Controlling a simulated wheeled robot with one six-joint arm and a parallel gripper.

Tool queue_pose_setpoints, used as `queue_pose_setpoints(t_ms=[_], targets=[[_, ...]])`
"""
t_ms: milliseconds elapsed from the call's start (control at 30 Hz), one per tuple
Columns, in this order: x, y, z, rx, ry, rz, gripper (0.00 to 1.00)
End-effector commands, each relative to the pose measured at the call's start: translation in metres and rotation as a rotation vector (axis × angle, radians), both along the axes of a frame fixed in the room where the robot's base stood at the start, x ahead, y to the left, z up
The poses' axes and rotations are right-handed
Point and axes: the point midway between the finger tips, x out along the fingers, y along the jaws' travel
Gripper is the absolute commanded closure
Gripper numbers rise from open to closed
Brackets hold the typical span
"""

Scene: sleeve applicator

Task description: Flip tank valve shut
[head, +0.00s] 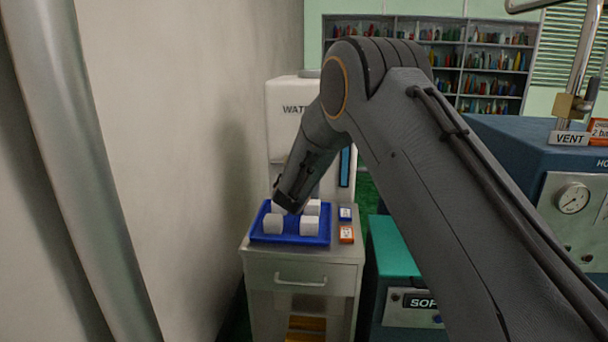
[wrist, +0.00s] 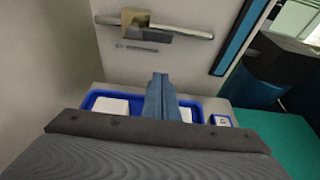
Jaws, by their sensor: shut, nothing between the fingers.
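The white water tank (head: 292,105), its label partly covered by my arm, stands at the back by the wall. In the wrist view, the tank front (wrist: 180,60) carries a horizontal metal bar with a brass-coloured block (wrist: 136,19), which looks like the valve. In the head view my arm hides this fitting. My gripper (wrist: 160,76) is shut and empty, its blue fingers pressed together. In the wrist view the fingertips appear below the bar, apart from it. In the head view my gripper (head: 287,205) is over the blue tray.
A blue tray (head: 290,240) with white cups or blocks sits on a grey cabinet (head: 300,265) below my gripper. A wall is close on the left. A teal-topped unit (head: 398,250) stands at right.

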Motion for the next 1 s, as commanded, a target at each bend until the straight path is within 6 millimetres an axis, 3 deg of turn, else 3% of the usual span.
queue_pose_setpoints(t_ms=[300, 400, 533, 1000], targets=[[0.053, -0.002, -0.019, 0.001, 0.0, -0.001, 1.0], [0.05, -0.001, 0.004, 0.0, -0.002, 0.001, 1.0], [0.049, -0.001, 0.016, 0.0, 0.0, 0.0, 1.0], [0.05, -0.002, 0.023, -0.001, 0.001, 0.0, 1.0]])
